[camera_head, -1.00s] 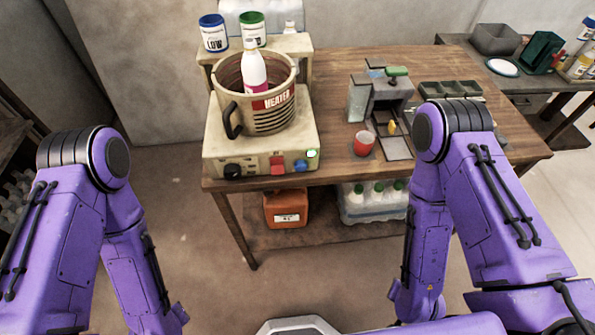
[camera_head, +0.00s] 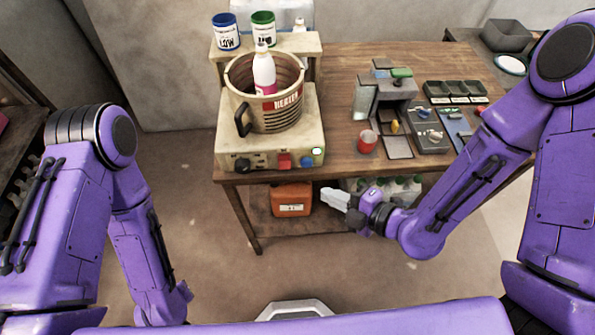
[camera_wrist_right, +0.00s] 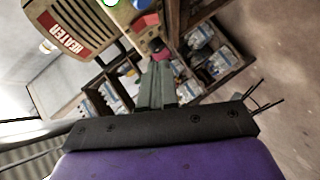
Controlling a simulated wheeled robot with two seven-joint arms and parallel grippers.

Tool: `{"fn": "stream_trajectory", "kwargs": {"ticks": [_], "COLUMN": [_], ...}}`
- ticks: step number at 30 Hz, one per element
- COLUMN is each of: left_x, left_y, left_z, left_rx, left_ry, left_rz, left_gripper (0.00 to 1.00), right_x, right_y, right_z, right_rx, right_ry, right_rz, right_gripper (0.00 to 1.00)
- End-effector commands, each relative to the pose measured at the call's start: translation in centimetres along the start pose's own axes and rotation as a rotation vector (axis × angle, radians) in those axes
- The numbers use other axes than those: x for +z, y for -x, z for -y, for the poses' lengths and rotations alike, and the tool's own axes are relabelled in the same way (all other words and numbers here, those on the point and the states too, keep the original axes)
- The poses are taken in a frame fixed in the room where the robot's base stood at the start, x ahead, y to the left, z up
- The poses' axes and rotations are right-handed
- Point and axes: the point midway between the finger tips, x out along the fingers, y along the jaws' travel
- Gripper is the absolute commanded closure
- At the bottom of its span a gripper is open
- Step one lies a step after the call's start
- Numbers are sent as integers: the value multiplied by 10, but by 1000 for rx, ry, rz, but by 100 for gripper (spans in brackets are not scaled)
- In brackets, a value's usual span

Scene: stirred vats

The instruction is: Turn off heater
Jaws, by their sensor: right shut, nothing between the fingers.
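The heater (camera_head: 222,140) is a cream box with a ribbed pot (camera_head: 280,115) labelled HEATER on top, at the left of the wooden table. Its front panel has a black knob (camera_head: 242,165), a red switch (camera_head: 283,161), a blue button (camera_head: 306,162) and a lit green light (camera_head: 317,152). A white bottle (camera_head: 264,72) stands in the pot. My right gripper (camera_head: 326,196) is shut and empty, in front of the table and below the panel, apart from it. In the right wrist view the gripper (camera_wrist_right: 158,70) points toward the panel's coloured controls. My left gripper is out of view.
A red cup (camera_head: 367,141) and a grey device (camera_head: 390,95) stand right of the heater. The floor (camera_head: 200,240) before the table is clear.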

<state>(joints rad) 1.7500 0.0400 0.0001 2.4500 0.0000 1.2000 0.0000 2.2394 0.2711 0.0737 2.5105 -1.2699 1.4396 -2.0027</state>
Motion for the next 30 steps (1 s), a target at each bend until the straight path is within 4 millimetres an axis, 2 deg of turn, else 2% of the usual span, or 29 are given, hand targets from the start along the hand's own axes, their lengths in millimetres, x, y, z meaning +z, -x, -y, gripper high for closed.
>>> {"fn": "stream_trajectory", "kwargs": {"ticks": [5, 11, 12, 14, 15, 21, 24, 30], "left_x": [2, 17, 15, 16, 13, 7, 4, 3], "left_y": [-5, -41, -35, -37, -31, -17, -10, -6], "left_z": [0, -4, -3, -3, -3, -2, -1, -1], "left_rx": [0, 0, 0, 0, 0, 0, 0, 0], "left_ry": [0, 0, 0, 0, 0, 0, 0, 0], "left_rz": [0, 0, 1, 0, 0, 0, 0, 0], "left_gripper": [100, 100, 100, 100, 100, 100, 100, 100], "right_x": [1, 4, 2, 1, 0, -1, 13, 27], "right_y": [-3, -32, -39, -52, -59, -101, -113, -127], "right_z": [2, 10, 5, 5, 0, -1, -1, 0], "right_rx": [-1, 2, -1, -2, -3, -4, -2, -2], "right_ry": [0, 4, 1, -1, -2, -6, -5, -4], "right_rz": [0, -2, -1, -1, 0, 1, 4, 3], "right_gripper": [100, 100, 100, 100, 100, 100, 100, 100]}}
